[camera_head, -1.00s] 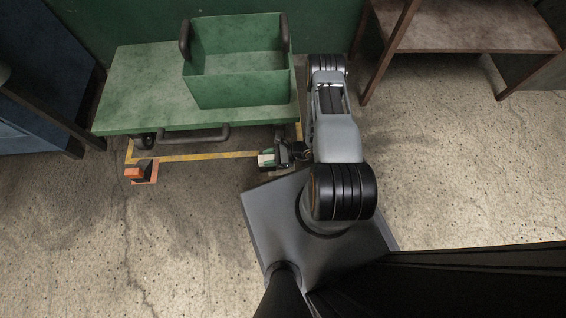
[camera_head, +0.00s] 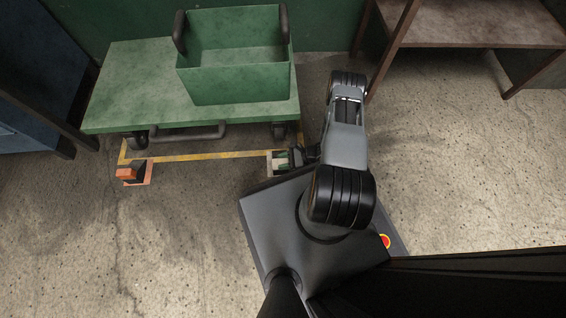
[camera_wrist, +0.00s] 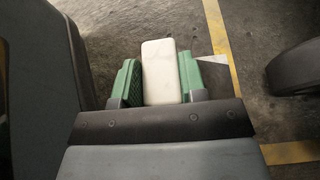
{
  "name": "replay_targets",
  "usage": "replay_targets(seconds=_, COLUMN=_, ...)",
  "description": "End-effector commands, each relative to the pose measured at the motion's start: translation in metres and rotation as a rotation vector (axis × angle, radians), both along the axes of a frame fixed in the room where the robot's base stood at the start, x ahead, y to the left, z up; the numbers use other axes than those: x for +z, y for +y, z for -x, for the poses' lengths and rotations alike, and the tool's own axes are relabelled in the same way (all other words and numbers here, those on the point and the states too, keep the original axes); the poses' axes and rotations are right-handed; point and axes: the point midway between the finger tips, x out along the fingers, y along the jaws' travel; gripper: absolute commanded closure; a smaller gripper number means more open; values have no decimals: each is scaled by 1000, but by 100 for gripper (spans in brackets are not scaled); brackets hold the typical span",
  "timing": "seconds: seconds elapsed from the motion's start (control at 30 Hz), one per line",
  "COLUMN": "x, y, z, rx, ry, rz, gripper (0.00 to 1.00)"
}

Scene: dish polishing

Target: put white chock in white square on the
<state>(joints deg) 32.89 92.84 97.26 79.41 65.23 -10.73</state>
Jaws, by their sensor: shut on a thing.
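The white chock (camera_wrist: 162,72) is a pale block held between the green finger pads of my gripper (camera_wrist: 160,82) in the wrist view. My gripper is shut on it. In the head view my gripper (camera_head: 284,158) is low near the floor, by the right end of the yellow line. The white square (camera_head: 271,155) shows as a pale edge around the gripper there, and a corner of it (camera_wrist: 221,59) shows right of the fingers in the wrist view. The gripper hides most of the square. I cannot tell whether the chock touches the floor.
A green cart (camera_head: 120,90) with a green open box (camera_head: 235,84) stands behind the yellow line (camera_head: 195,156). An orange chock (camera_head: 127,174) sits on an orange square (camera_head: 148,172) at the left. A brown shelf (camera_head: 480,25) stands at the right. The right floor is clear.

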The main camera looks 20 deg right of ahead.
Motion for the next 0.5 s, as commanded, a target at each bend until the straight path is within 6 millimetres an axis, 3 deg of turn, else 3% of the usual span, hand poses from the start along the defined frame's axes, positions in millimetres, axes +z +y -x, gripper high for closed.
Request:
replay_targets(seconds=0.4, x=-4, y=0, z=0, rx=0, ry=-1, rz=-2, gripper=100)
replay_targets(seconds=0.43, x=-4, y=0, z=0, rx=0, ry=0, rz=-1, gripper=60)
replay_targets(seconds=0.5, x=-4, y=0, z=0, rx=0, ry=0, rz=-1, gripper=53)
